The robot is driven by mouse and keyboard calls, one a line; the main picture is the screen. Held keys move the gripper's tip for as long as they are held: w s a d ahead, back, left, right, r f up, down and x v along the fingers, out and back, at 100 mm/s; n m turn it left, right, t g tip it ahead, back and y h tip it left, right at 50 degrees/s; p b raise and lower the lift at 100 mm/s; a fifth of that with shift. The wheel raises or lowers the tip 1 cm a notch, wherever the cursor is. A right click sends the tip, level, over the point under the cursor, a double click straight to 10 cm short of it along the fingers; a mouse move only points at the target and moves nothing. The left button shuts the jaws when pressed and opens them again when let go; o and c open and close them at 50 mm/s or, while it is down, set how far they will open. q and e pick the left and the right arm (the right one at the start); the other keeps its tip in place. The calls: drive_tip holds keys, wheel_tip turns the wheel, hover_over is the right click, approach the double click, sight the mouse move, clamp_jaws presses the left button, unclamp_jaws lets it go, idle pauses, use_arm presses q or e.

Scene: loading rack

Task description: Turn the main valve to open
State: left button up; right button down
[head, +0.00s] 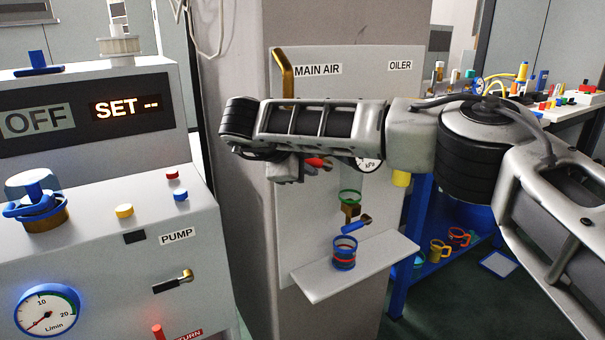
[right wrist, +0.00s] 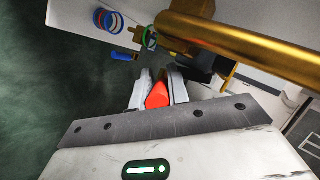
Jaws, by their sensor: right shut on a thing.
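The main valve's red handle (head: 319,162) shows just below my right forearm, on the pale panel under the MAIN AIR label (head: 318,69). In the right wrist view the red handle (right wrist: 158,97) sits between the two grey fingers of my right gripper (right wrist: 155,88). The right gripper (head: 308,165) is shut on it. Most of the valve body and pipe run is hidden behind my arm in the head view. A brass pipe (head: 284,72) comes down from the top left of the panel; it crosses the right wrist view (right wrist: 240,42) close to the gripper. My left gripper is out of view.
A kPa gauge (head: 369,164) is partly covered by my arm. The pump console (head: 110,240) stands left; a cluttered bench (head: 575,112) is at right.

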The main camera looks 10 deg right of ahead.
drive_tip(key=shift+a+f+t+h+b, duration=0.15)
drive_tip(key=shift+f+t+h+b, duration=0.15)
drive_tip(key=shift+f+h+b, duration=0.3)
use_arm(q)
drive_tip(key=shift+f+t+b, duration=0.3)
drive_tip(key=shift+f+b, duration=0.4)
drive_tip(key=shift+b, duration=0.4)
use_arm(e)
drive_tip(key=shift+f+n+t+h, duration=0.15)
drive_tip(key=shift+n+t+h, duration=0.35)
drive_tip(key=shift+h, duration=0.4)
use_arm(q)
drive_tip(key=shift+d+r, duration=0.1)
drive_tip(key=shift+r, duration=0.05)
use_arm(e)
drive_tip(key=shift+h, duration=0.3)
drive_tip(key=c, duration=1.3)
unclamp_jaws()
drive_tip(key=shift+c, duration=0.2)
